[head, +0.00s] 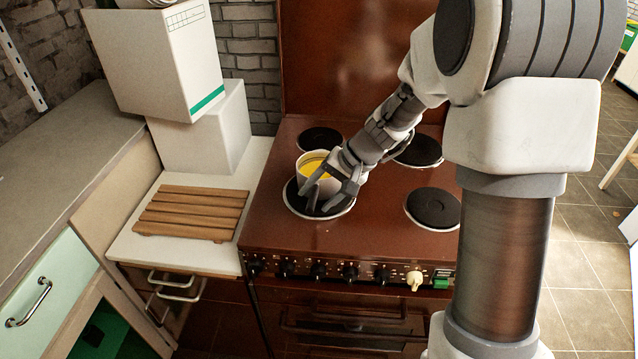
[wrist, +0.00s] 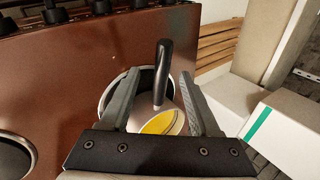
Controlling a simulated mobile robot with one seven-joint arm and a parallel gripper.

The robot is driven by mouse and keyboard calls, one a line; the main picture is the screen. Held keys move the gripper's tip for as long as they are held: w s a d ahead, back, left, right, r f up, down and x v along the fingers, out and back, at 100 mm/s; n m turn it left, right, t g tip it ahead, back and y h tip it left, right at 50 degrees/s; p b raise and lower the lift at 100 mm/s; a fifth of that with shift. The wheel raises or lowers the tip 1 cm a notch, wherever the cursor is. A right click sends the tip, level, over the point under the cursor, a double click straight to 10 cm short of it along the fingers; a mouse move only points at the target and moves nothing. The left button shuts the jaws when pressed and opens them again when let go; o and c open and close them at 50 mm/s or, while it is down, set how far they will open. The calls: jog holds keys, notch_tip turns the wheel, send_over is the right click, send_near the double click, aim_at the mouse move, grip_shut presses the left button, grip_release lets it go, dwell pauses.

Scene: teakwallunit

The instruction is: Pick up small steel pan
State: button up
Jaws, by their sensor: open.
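The small steel pan (head: 303,160) is a pale, round vessel with yellow inside, standing on the front left hotplate (head: 293,203). In the wrist view the pan (wrist: 173,131) shows partly behind the gripper's mount, with its black handle (wrist: 162,68) pointing up the picture. My gripper (head: 325,198) is at the pan's front right side in the head view. In the wrist view my gripper (wrist: 159,84) is open, with the handle between its two fingers and gaps on both sides. In the head view the gripper hides the handle.
The brown stove (head: 380,230) has other hotplates, including one at front right (head: 433,207). Knobs (head: 350,275) line its front. A wooden slatted board (head: 190,212) lies on the counter to the left. Stacked white boxes (head: 165,70) stand behind it.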

jog(key=x, duration=0.5)
jog(key=shift+a+f, duration=0.3)
grip_shut()
jog(key=shift+w+r, duration=0.1)
jog(key=shift+r, duration=0.05)
dwell(1.1)
